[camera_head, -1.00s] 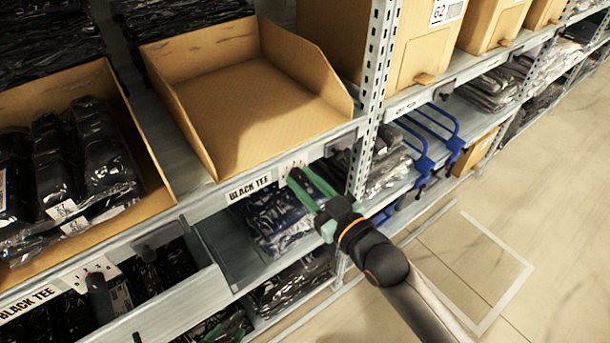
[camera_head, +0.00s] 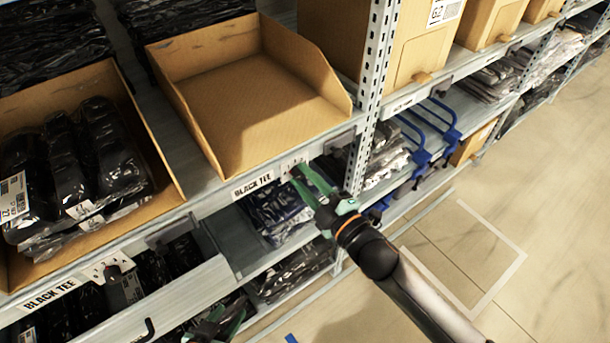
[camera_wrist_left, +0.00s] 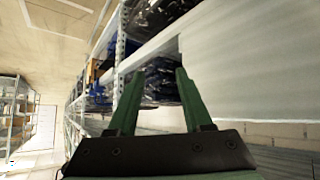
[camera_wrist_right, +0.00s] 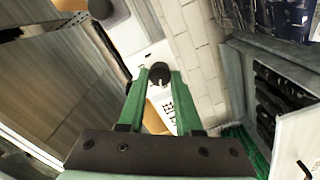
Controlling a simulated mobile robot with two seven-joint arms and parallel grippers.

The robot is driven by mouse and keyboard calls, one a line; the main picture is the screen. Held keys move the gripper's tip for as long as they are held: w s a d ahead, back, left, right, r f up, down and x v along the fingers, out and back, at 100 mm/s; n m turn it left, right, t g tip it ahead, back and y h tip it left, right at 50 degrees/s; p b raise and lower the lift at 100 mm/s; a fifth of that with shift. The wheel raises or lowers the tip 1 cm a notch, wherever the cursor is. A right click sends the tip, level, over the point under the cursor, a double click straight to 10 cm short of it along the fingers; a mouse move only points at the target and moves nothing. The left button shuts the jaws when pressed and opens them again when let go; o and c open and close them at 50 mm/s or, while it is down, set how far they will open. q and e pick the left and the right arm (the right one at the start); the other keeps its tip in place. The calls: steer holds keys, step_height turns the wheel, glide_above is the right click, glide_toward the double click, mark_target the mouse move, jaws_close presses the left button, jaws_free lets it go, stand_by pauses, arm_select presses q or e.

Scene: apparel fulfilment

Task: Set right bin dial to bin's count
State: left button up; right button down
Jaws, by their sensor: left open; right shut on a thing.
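The right bin (camera_head: 250,110) is an open cardboard tray on the upper shelf and looks empty. Its dial plate (camera_head: 288,163) sits on the shelf edge beside the "BLACK TEE" label (camera_head: 253,186). My right gripper (camera_head: 297,174) is at this plate and partly hides it. In the right wrist view, a dark round dial knob (camera_wrist_right: 159,74) sits between its green fingertips (camera_wrist_right: 158,80), which are shut on it. The dial's numbers and pointer setting are not readable. My left gripper (camera_head: 212,325) is low at the bottom edge; its fingers are apart and empty in the left wrist view (camera_wrist_left: 155,88).
The left bin (camera_head: 165,185) holds several black bagged garments (camera_head: 85,165). It has its own dial plate (camera_head: 110,267) and "BLACK TEE" label. A steel upright (camera_head: 372,90) stands right of the right bin. Open floor (camera_head: 500,230) lies to the right.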

steer(key=shift+n, duration=1.2)
steer(key=c, duration=0.6)
jaws_free()
steer(key=b+v, duration=0.1)
steer(key=v, duration=1.1)
steer(key=shift+s, duration=0.2)
steer(key=shift+d+f, duration=0.1)
